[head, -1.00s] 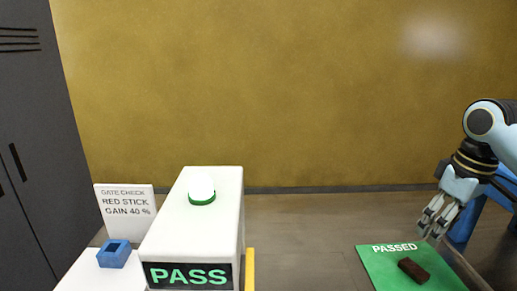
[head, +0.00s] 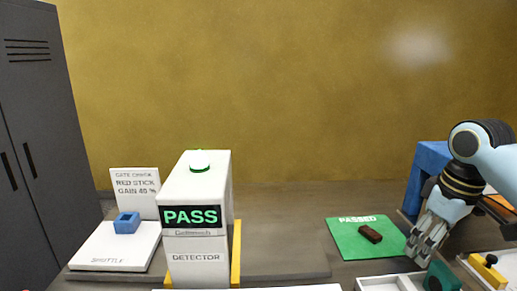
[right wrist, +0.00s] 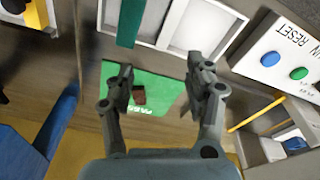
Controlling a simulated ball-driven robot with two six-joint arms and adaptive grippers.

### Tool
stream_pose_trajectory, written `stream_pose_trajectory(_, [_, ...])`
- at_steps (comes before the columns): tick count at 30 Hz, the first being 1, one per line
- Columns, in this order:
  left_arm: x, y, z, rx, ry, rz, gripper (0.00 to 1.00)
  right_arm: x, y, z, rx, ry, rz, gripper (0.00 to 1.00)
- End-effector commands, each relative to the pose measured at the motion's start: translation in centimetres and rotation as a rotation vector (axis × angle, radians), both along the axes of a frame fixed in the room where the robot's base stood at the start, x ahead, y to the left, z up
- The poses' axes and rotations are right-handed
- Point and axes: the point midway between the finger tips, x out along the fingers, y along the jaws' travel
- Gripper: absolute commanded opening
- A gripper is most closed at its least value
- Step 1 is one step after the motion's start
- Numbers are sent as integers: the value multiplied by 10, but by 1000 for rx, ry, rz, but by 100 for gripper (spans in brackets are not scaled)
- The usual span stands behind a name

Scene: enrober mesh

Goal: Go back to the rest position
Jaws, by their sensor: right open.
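My right gripper (head: 423,253) is open and empty, pointing down just right of the green PASSED mat (head: 345,241). In the right wrist view, its two fingers (right wrist: 160,72) stand apart with nothing between them. A dark brown bar (head: 370,233) lies on the mat, apart from the fingers; it also shows beyond them in the right wrist view (right wrist: 139,96). My left gripper is not in view.
The white detector (head: 195,250), its screen reading PASS, stands at centre left. The white shuttle plate (head: 115,247) with a blue block (head: 127,222) is left of it. A white divided tray (head: 380,284) is at the front. A blue object (head: 428,165) stands behind my right arm.

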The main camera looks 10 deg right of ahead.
Motion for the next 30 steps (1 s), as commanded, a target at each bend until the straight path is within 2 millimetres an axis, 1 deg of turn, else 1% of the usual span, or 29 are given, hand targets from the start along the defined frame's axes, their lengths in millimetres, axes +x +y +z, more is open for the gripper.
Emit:
stream_pose_trajectory(1, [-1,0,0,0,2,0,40,-6,6,-6,0,-1,2,54])
stream_pose_trajectory(5, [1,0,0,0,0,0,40,-21,20,-19,-10,-12,4,54])
stream_pose_trajectory(8, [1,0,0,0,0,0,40,-37,33,-30,-17,-23,0,54])
stream_pose_trajectory(12, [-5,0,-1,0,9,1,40,-67,55,-45,-24,-46,-9,54])
stream_pose_trajectory(15, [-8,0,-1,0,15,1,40,-89,70,-51,-27,-67,-24,54])
stream_pose_trajectory(19, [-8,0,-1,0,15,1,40,-119,87,-55,-29,-95,-52,54])
stream_pose_trajectory(23, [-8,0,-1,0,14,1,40,-148,99,-54,-31,-124,-86,54])
stream_pose_trajectory(30, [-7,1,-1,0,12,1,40,-193,113,-41,-39,-172,-162,54])
